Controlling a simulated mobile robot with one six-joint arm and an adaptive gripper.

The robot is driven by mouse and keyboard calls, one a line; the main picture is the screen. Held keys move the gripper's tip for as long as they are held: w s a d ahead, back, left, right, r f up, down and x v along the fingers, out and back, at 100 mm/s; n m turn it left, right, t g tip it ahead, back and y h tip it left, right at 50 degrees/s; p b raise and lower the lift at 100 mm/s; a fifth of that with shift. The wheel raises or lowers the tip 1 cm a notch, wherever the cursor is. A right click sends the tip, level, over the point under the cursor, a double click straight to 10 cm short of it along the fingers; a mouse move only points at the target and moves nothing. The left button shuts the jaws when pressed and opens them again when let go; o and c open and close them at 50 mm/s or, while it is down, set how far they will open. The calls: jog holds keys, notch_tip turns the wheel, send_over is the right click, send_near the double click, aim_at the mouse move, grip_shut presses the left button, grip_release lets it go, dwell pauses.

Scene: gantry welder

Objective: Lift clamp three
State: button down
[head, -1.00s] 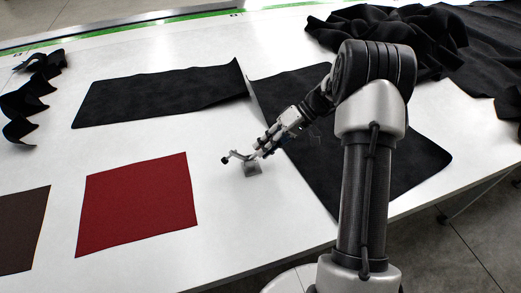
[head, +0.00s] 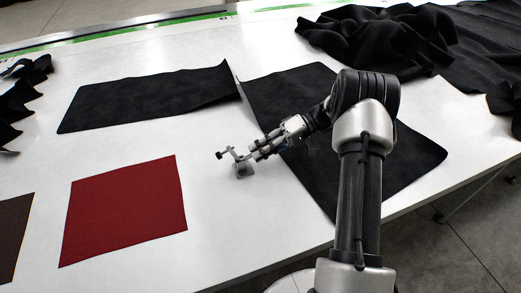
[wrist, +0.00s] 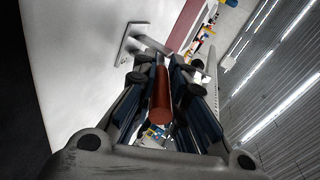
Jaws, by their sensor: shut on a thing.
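A small metal toggle clamp (head: 243,170) with a grey base is on or just above the white table, right of the red cloth. Its arm with a dark tip points up and left. My gripper (head: 257,152) reaches it from the right and is shut on its handle. In the wrist view the red-orange handle (wrist: 161,95) lies between the two fingers of my gripper (wrist: 165,85). The clamp's pale base plate (wrist: 130,42) shows beyond the fingertips. I cannot tell whether the base touches the table.
A red cloth (head: 125,210) and a brown cloth (head: 12,235) lie left on the white table (head: 215,250). Black flat pieces (head: 150,95) lie behind, another black piece (head: 310,150) under my arm. Heaped black fabric (head: 385,40) is at the back right.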

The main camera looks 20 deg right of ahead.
jog(key=shift+f, duration=0.1)
jog(key=c, duration=1.8)
grip_release()
jog(key=shift+o, duration=0.8)
jog(key=shift+d, duration=0.15)
jog(key=shift+o, duration=0.4)
jog(key=v, duration=1.1)
jog(key=shift+d+r, duration=0.25)
jog(key=shift+d, duration=0.1)
jog(key=s+a+r+m+h, duration=0.2)
jog(key=s+a+r+h, duration=0.65)
jog(key=a+r, duration=0.55)
jog(key=s+a+t+h, duration=0.3)
jog(key=s+t+h, duration=0.1)
jog(key=s, duration=1.5)
jog(key=shift+f+t+h, duration=0.35)
jog(key=shift+t+h, duration=0.05)
jog(key=shift+h, duration=0.25)
